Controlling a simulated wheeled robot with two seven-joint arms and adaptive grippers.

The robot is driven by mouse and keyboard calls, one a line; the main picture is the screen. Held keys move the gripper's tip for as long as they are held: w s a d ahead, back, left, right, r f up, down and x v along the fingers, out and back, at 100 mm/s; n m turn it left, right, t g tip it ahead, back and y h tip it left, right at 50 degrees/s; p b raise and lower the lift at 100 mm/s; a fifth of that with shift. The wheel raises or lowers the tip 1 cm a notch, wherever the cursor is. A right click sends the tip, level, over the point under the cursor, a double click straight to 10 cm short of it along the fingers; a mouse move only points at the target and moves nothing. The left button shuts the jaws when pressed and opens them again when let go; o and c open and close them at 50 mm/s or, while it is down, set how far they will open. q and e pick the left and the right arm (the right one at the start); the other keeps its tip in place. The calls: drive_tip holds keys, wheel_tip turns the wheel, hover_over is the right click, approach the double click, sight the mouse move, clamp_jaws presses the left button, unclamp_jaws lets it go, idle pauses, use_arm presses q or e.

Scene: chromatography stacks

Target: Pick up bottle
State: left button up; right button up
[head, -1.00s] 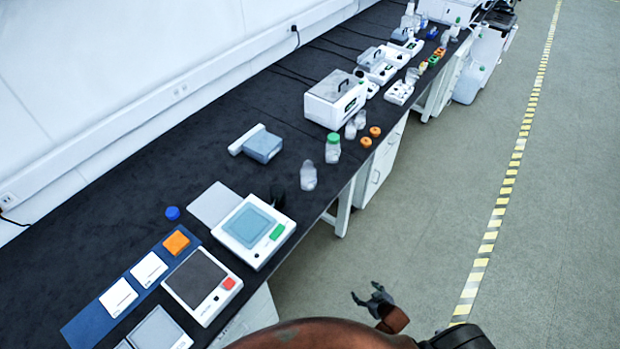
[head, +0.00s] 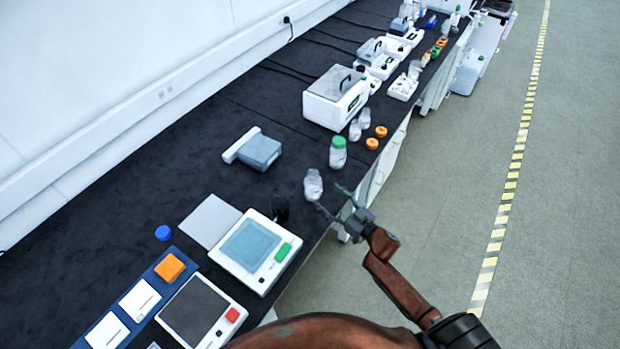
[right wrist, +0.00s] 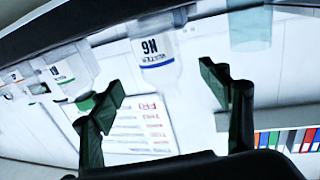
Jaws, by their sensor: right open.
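A clear bottle without a visible cap (head: 313,184) stands upright near the bench's front edge. A similar bottle with a green cap (head: 338,153) stands just behind it. My right gripper (head: 330,199) is open and empty, its fingers spread close to the uncapped bottle at the bench edge. In the right wrist view, which looks upside down, a clear bottle with a white label (right wrist: 157,48) shows ahead between the open fingers (right wrist: 162,85). Whether a finger touches it I cannot tell. My left gripper is out of view.
A white box instrument (head: 335,98), smaller bottles (head: 355,131) and orange caps (head: 372,144) lie farther along.

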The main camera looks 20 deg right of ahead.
sight(319, 189)
drive_tip(key=x, duration=0.2)
drive_tip(key=shift+w+a+r, duration=0.1)
drive_tip(key=shift+w+a, duration=0.15)
drive_tip(key=shift+w, duration=0.05)
drive_tip(key=shift+b+x, duration=0.3)
drive_tip(key=shift+x, duration=0.65)
drive_tip(key=x, duration=0.2)
drive_tip(key=shift+w, duration=0.35)
drive_tip(key=shift+w+a, duration=0.15)
drive_tip(key=shift+w, duration=0.45)
drive_tip(key=shift+c, duration=0.3)
drive_tip(key=c, duration=1.2)
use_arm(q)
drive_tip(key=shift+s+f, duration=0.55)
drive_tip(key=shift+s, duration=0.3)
use_arm(e)
drive_tip(key=shift+c, duration=1.2)
